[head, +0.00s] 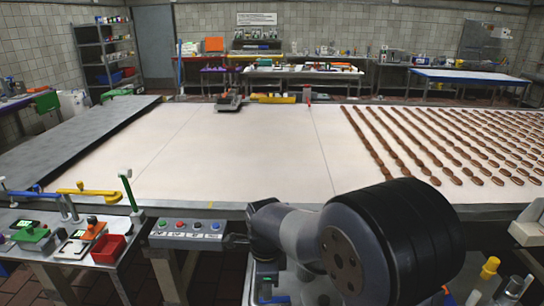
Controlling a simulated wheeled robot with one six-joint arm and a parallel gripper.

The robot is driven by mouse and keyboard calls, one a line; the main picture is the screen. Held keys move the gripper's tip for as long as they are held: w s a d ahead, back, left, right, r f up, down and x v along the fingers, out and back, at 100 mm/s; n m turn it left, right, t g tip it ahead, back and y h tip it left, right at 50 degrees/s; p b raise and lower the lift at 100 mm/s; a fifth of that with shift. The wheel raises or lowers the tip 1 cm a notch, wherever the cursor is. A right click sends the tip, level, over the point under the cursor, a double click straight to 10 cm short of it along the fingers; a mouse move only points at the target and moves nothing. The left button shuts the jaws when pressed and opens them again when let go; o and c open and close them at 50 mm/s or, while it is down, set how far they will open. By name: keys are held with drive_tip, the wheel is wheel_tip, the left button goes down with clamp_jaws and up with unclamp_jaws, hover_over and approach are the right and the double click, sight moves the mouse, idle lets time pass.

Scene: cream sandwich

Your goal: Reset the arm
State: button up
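My arm (330,245) shows at the bottom centre-right, with a grey link and a large black joint close to the camera. It stands in front of the near edge of a wide pale conveyor table (240,150). A small dark end part (236,240) reaches left from the arm towards a button panel. Whether this is my gripper cannot be told, and no fingertips can be made out. Nothing is seen held.
Rows of brown sandwich biscuits (430,140) cover the table's right side; its middle is bare. A button panel (188,233) is at the near edge. A side table at left holds a red bin (108,249) and tools. Bottles (489,268) stand at lower right.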

wheel_tip(320, 180, up, 6)
wheel_tip(320, 180, down, 10)
drive_tip(key=shift+f, duration=0.1)
drive_tip(key=shift+s+f+n+p, duration=0.1)
drive_tip(key=shift+n+p, duration=0.2)
drive_tip(key=shift+s+n, duration=0.45)
drive_tip(key=shift+n, duration=0.65)
drive_tip(key=shift+d, duration=0.1)
drive_tip(key=shift+s, duration=0.1)
